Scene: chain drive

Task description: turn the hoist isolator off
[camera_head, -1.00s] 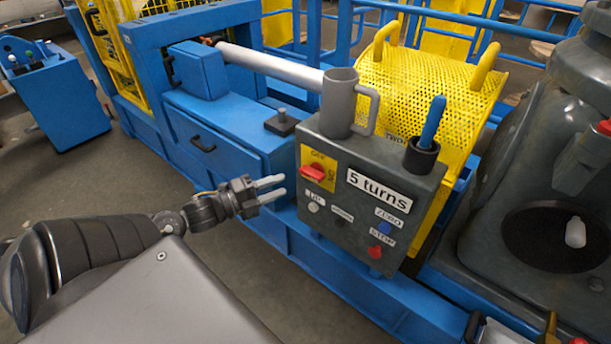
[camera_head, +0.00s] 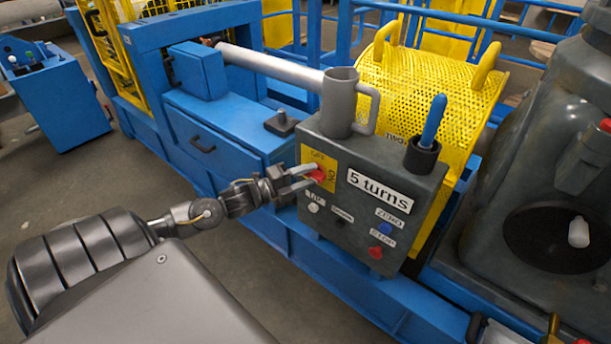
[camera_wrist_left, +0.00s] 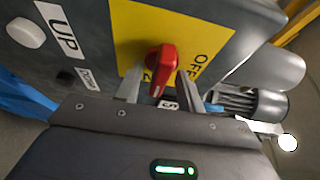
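The hoist isolator is a red rotary knob (camera_head: 318,175) on a yellow plate marked OFF and ON, at the upper left of the grey control box (camera_head: 348,236). In the left wrist view the red knob (camera_wrist_left: 163,62) stands between the two fingers, its handle pointing towards the gripper. My left gripper (camera_head: 310,180) is at the knob, fingers apart, one on each side. In the left wrist view (camera_wrist_left: 160,92) gaps seem to show between fingers and knob. The knob's far side is partly hidden by the fingers in the head view. My right gripper is not in view.
The box also carries a white UP button (camera_head: 313,208), a blue ZERO button (camera_head: 385,228) and a red STOP button (camera_head: 376,253). A grey mug (camera_head: 339,100) and a holder with a blue-handled tool (camera_head: 432,122) stand on top.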

